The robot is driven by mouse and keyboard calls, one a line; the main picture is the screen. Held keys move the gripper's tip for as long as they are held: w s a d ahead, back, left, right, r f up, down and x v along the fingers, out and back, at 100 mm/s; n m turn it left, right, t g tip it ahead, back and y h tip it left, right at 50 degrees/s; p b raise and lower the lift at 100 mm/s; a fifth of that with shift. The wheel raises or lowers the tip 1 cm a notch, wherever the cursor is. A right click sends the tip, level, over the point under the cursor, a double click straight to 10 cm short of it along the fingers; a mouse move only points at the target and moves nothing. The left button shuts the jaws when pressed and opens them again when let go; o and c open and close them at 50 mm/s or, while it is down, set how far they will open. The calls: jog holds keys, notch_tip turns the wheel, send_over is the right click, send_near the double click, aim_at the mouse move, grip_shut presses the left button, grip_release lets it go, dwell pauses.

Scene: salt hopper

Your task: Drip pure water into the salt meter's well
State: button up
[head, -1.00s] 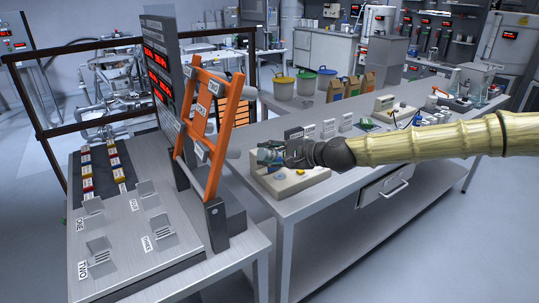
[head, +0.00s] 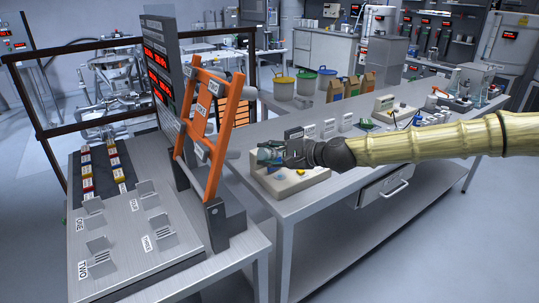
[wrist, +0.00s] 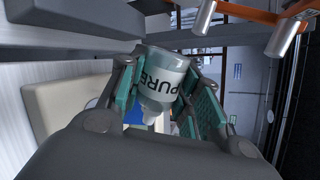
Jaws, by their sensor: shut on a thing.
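My gripper (head: 272,154) is shut on a small bottle (wrist: 163,80) labelled PURE. In the wrist view the bottle sits between the two teal finger pads, turned over with its narrow nozzle toward the palm side. In the head view the gripper is above a beige block-like unit (head: 300,183) on the near left end of the long bench, with a yellow spot and a blue patch on its top. The beige unit also shows behind the fingers in the wrist view (wrist: 65,100). I cannot tell whether any drop leaves the nozzle or where the well is.
An orange frame (head: 215,135) and a panel with red displays (head: 160,75) stand left of the gripper. A steel stand with labelled slots (head: 130,245) is at front left. Small white label cards (head: 328,128) stand behind the unit.

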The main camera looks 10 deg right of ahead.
dwell(0.4)
